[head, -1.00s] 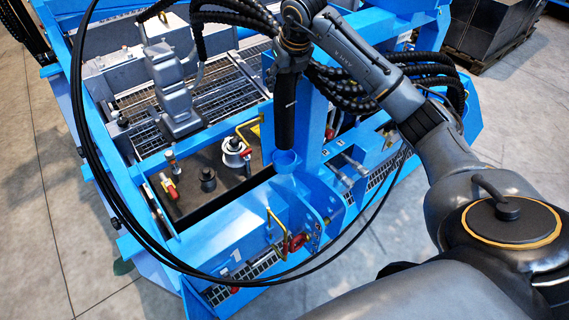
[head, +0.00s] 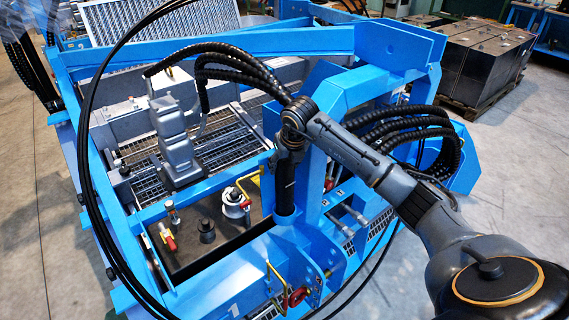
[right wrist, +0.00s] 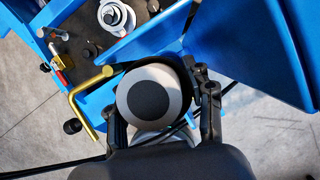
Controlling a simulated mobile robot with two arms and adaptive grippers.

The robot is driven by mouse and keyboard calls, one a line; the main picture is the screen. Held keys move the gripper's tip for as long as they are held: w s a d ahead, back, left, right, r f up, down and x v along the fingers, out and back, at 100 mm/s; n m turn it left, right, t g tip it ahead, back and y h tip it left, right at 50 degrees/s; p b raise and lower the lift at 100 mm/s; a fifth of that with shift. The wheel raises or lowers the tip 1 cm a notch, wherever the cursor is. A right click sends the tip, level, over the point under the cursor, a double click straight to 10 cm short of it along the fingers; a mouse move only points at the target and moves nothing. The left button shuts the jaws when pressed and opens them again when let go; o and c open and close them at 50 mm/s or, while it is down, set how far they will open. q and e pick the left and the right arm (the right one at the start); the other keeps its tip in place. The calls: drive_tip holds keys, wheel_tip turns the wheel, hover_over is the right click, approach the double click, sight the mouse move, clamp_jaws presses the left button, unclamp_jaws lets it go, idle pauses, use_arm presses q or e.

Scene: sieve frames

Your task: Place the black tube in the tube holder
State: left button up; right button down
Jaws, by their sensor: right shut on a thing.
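The black tube (head: 285,185) stands upright in the head view. My right gripper (head: 290,152) is shut around its upper part. The tube's lower end meets the mouth of the blue tube holder (head: 285,222), a round blue socket on the front of the blue machine, and seems to be inside it. How deep it sits is hidden. In the right wrist view the tube's round end (right wrist: 150,93), a grey ring with a black centre, lies between the fingers of the right gripper (right wrist: 160,105). My left gripper is not in view.
A blue upright post (head: 314,165) stands close to the right of the tube. Black cables loop in front. Dark crates (head: 475,60) stand at the back right.

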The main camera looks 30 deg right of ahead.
drive_tip(key=c, duration=0.5)
unclamp_jaws()
drive_tip(key=v, duration=1.2)
drive_tip(key=shift+r, duration=0.1)
drive_tip(key=shift+w, duration=0.1)
